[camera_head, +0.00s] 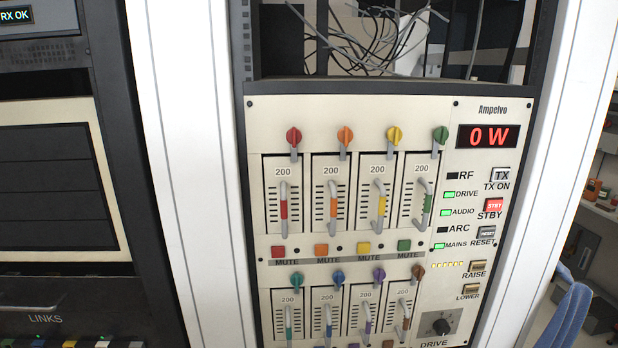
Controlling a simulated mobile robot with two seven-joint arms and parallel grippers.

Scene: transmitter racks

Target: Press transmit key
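The transmit key, a pale square button marked TX with "TX ON" under it (501,174), is at the upper right of the cream Ampelvo panel (380,110). It sits below the red display reading "0 W" (488,136). The STBY key (494,205) below it is red and looks lit. The RESET key (486,232) is grey. The DRIVE, AUDIO and MAINS lamps are green; the RF and ARC lamps are dark. Neither gripper shows in the head view.
Coloured knobs (346,135) and handled modules fill the panel's left part, with MUTE buttons (321,250) between rows. RAISE (477,266) and LOWER (471,289) keys and a DRIVE knob (440,325) lie lower right. A blue chair (566,318) stands at the right edge.

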